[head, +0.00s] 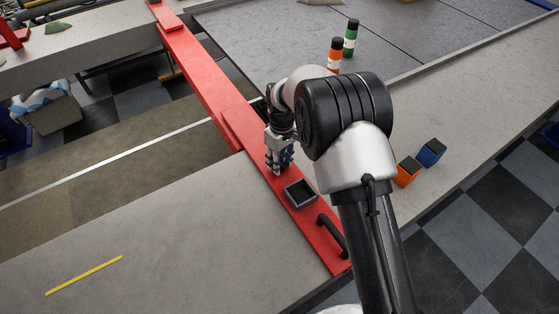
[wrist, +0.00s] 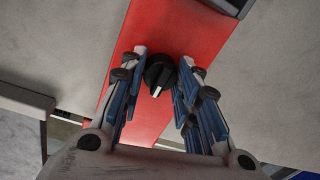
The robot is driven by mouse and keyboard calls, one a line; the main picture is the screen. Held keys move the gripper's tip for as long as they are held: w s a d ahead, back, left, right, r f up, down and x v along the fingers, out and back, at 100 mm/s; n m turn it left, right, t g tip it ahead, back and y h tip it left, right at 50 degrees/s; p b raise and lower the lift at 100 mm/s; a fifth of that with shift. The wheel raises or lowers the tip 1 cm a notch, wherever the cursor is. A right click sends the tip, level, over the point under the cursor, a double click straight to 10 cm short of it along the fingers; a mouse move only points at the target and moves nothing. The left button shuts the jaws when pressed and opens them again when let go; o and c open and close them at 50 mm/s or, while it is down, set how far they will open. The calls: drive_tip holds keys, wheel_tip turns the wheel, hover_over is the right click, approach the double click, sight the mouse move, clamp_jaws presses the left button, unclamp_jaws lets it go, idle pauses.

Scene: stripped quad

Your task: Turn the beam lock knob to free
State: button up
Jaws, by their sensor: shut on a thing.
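The beam lock knob (wrist: 160,72) is round and black with a white pointer mark. It sits on the red beam (wrist: 146,130) in the wrist view, and its mark points toward the bottom of the picture, slightly left. My gripper (wrist: 163,66) has its blue-padded fingers on either side of the knob and is shut on it. In the head view, my gripper (head: 279,164) points down at the red beam (head: 190,72). The knob is hidden there behind the fingers. No label for the free position can be made out.
A dark square tray (head: 300,194) and a black handle (head: 331,235) are on the beam near my gripper. Orange (head: 408,171) and blue (head: 431,152) blocks stand to the right. Orange (head: 335,55) and green (head: 350,38) cylinders stand farther back. The near-left grey surface is mostly clear.

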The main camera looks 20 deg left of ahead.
drive_tip(key=o, duration=1.1)
drive_tip(key=r, duration=1.2)
drive_tip(key=shift+w+d, duration=0.2)
drive_tip(key=shift+w, duration=0.05)
